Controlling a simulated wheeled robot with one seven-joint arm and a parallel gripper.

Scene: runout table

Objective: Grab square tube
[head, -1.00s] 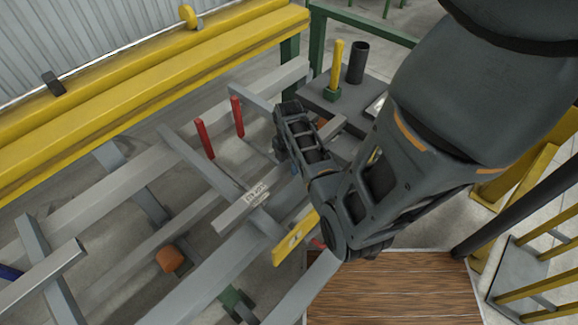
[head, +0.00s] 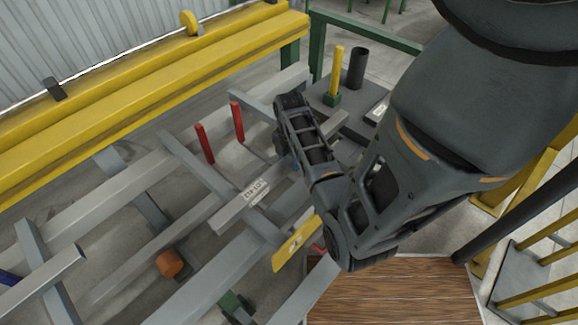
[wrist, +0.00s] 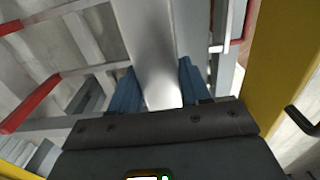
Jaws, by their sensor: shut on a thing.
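The square tube is a grey bar with a white printed label; its near end (head: 237,208) shows in the head view, lying slantwise over the rack. Its middle is hidden behind my gripper (head: 296,167), and a grey length shows again beyond it. In the wrist view the tube (wrist: 150,35) runs away between the two blue fingers of my gripper (wrist: 157,78). The fingers are shut on it, one along each side. In the head view the fingertips are mostly hidden by my own wrist.
Two red posts (head: 237,121) stand left of my gripper. A yellow beam (head: 150,85) runs along the back left. A dark platform (head: 330,110) carries a yellow post (head: 337,70) and a black cylinder (head: 357,65). A yellow plate (head: 296,243) lies below. Wooden decking (head: 395,290) is in front.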

